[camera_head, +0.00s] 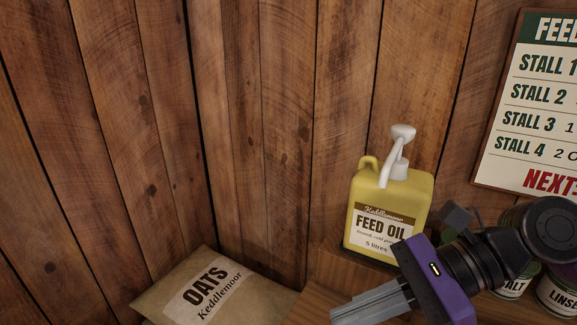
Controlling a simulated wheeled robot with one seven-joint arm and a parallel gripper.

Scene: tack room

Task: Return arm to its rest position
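My gripper (345,314) reaches in from the lower right, with a purple body, a black wrist and grey fingers pointing left. The fingers are in front of a wooden surface and look close together, but the view does not show whether a gap lies between their tips or whether they hold anything. A yellow feed oil jug (398,200) with a white pump stands upright behind the gripper. The purple body covers the jug's lower right corner.
An oats sack (180,285) lies at lower left, against the plank wall (250,130). Tins labelled "ALT" (513,286) and "LINS" (560,297) stand at right, partly hidden by my arm. A wooden ledge (315,300) runs below. A feed board (525,105) hangs at upper right.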

